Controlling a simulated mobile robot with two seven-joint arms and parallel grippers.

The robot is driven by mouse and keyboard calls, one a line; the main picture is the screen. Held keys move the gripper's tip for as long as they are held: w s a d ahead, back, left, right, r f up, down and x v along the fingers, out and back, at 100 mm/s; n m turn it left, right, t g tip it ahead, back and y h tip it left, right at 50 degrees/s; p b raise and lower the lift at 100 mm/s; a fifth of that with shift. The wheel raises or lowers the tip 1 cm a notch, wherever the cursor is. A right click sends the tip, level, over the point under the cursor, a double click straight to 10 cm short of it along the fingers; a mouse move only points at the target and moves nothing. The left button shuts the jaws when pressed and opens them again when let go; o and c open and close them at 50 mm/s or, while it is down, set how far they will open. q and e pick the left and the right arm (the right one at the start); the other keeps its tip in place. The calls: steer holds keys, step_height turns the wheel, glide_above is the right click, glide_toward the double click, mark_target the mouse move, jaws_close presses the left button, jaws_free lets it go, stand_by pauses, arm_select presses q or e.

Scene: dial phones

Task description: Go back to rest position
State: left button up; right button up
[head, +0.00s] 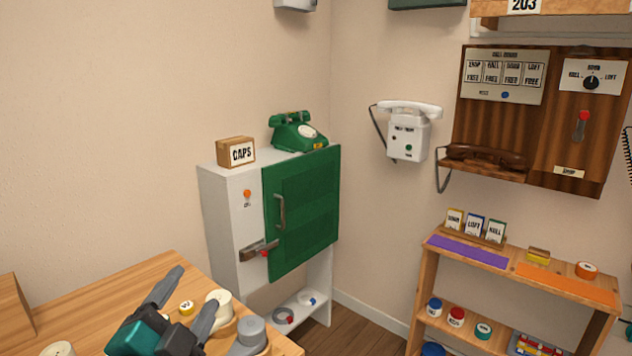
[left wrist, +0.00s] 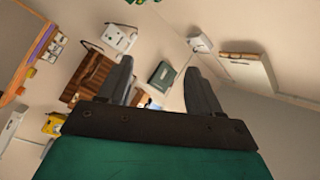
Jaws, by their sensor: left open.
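My left gripper (head: 202,282) is above the wooden table at the lower left of the head view. Its two grey fingers are spread apart with nothing held between them. In the left wrist view the open fingers (left wrist: 158,66) point up, with the room seen tilted past them. A small yellow-marked cap (head: 186,307) shows between the fingers in the head view, apparently on the table behind them. My right gripper is in neither view.
The wooden table (head: 110,290) carries a cream roll (head: 218,299) and a grey round piece (head: 251,331) close to the gripper. A white cabinet (head: 222,205) with a green door, a white wall phone (head: 408,135) and a wooden shelf (head: 425,278) stand beyond.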

arm_select(q)
steer(key=s+a+f+n+g+y, duration=0.2)
steer(key=s+f+n+g, duration=0.2)
steer(key=f, duration=0.3)
steer(key=s+a+f+n+g+y, duration=0.1)
steer(key=s+a+f+n+g, duration=0.2)
steer(key=f, duration=0.4)
steer(key=s+d+f+n+g+h, duration=0.1)
steer(key=s+f+n+g, duration=0.1)
steer(key=s+f+g, duration=0.35)
steer(key=s+d+f+n+g, duration=0.1)
steer(key=s+f+g, duration=0.2)
steer(key=s, duration=0.6)
steer(key=w+d+f+t+h, duration=0.2)
steer(key=w+f+t, duration=0.5)
steer(key=f, duration=0.2)
steer(key=shift+w+d, duration=0.15)
steer(key=shift+d, duration=0.2)
